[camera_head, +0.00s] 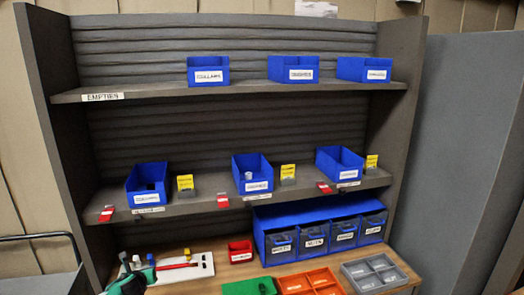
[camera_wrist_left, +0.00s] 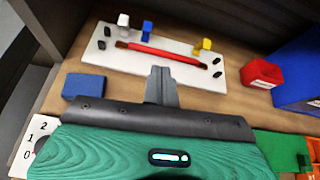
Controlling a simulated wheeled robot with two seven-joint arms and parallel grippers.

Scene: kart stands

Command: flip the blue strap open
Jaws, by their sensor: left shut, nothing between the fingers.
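A yellow piece (camera_wrist_left: 204,45) stands at the board's right end. My left gripper (camera_wrist_left: 161,72) is shut and empty, with its tips over the near edge of the board, apart from the blue strap. In the head view the green body of my left gripper hides the board's near left part. My right gripper is not in view.
A blue block (camera_wrist_left: 83,86) lies left of my left gripper. A red bin (camera_head: 240,251) is right of the board, beside a blue drawer rack (camera_head: 259,235). A green tray (camera_head: 250,287) and orange bins (camera_head: 311,281) are in front. Shelves (camera_head: 225,205) overhang the back.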

